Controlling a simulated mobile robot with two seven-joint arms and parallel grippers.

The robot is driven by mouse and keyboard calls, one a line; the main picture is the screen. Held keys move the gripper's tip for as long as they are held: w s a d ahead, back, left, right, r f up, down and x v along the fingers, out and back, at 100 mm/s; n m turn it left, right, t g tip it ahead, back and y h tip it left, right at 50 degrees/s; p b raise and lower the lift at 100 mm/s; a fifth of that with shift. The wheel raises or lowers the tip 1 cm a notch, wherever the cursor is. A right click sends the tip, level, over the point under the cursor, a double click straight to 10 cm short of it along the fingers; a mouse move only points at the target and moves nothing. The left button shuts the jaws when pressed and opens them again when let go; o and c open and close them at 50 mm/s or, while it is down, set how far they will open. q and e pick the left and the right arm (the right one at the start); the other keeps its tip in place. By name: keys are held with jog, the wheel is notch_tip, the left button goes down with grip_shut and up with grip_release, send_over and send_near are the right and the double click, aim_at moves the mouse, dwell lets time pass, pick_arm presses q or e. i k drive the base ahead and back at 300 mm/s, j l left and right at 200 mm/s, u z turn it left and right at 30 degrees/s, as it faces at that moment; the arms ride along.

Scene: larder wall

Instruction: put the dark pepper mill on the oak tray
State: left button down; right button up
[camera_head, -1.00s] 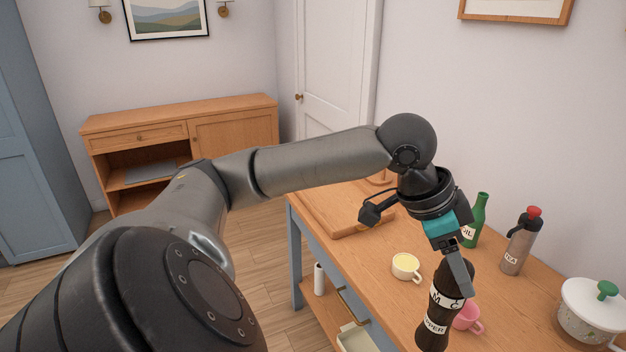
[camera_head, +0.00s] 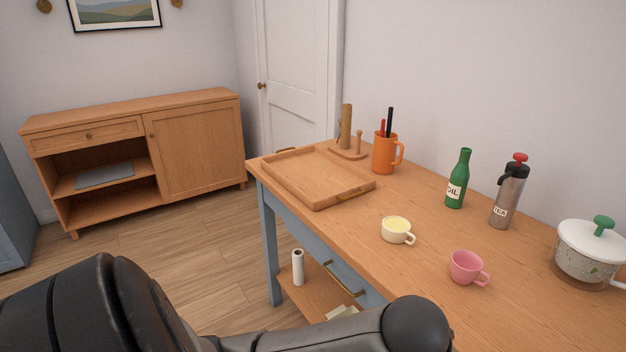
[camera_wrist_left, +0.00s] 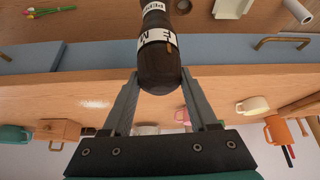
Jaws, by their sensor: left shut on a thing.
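The dark pepper mill (camera_wrist_left: 158,62) has a rounded dark body with white lettered labels and shows only in the left wrist view. My left gripper (camera_wrist_left: 160,76) is shut on it, with one finger on each side. In the head view the mill and the left gripper are out of frame; only parts of my arm show along the bottom. The oak tray (camera_head: 315,178) lies at the far left end of the wooden table and is empty. My right gripper is in neither view.
On the table (camera_head: 420,265) stand a yellow cup (camera_head: 396,230), a pink cup (camera_head: 466,267), a green oil bottle (camera_head: 457,180), a tea flask (camera_head: 508,198) and a white-lidded pot (camera_head: 588,257). An orange mug (camera_head: 384,154) and a wooden stand (camera_head: 347,152) are behind the tray.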

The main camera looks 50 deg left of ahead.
aim_at(342, 185)
jog(key=j, duration=1.5)
jog(key=i, duration=0.05)
